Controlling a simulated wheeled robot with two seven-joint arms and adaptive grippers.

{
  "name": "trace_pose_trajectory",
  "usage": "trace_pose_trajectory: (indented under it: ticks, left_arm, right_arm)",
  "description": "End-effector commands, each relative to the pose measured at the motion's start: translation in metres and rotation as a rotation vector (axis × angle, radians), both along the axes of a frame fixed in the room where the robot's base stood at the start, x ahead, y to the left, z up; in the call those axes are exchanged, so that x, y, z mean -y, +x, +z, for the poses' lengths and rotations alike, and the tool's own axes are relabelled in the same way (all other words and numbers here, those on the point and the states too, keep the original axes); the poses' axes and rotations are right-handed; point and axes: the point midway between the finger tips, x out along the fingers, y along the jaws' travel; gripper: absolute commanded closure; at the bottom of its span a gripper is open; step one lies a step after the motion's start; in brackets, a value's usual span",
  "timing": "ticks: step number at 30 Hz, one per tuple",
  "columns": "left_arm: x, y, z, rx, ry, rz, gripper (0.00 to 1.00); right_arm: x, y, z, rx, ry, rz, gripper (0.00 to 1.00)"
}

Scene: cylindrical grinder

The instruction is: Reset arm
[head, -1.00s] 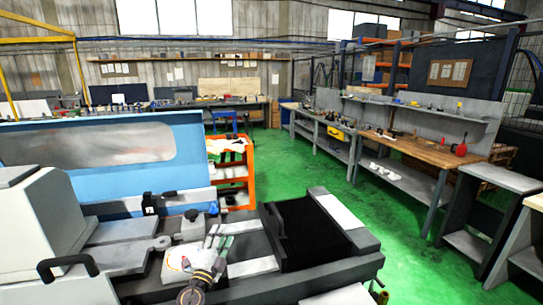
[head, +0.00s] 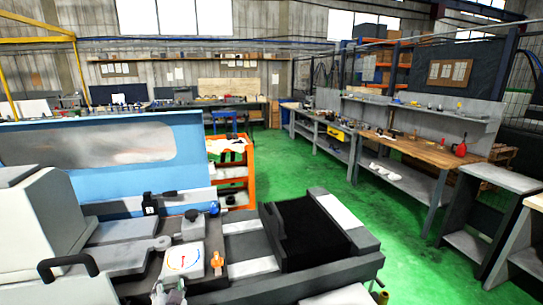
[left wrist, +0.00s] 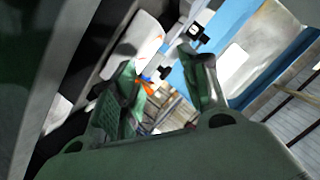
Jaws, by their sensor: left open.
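My left gripper (head: 172,292) shows only in part at the bottom edge of the head view, below the white dial on the machine bed. In the left wrist view my left gripper (left wrist: 160,85) has its two green fingers spread apart with nothing held between them. The right gripper is in neither view.
The grinder fills the lower left, with a blue panel (head: 105,185) behind it. An orange cart (head: 236,172) stands behind.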

Motion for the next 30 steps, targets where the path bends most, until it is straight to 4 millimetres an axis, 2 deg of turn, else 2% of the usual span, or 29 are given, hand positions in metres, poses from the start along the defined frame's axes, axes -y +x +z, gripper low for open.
trace_pose_trajectory:
  ticks: [7, 15, 21, 30]
  left_arm:
    - [0.005, -0.054, -0.039, -0.204, -0.181, 0.054, 0.56]
    - [0.03, -0.12, -0.071, -0.454, -0.362, 0.052, 0.56]
    - [0.051, -0.162, -0.082, -0.608, -0.458, 0.021, 0.56]
    - [0.072, -0.2, -0.085, -0.742, -0.532, -0.024, 0.56]
  right_arm:
    - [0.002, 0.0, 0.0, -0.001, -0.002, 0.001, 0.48]
    - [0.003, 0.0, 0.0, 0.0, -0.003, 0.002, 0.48]
    - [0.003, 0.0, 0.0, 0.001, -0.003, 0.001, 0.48]
    - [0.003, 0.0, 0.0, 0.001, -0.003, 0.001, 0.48]
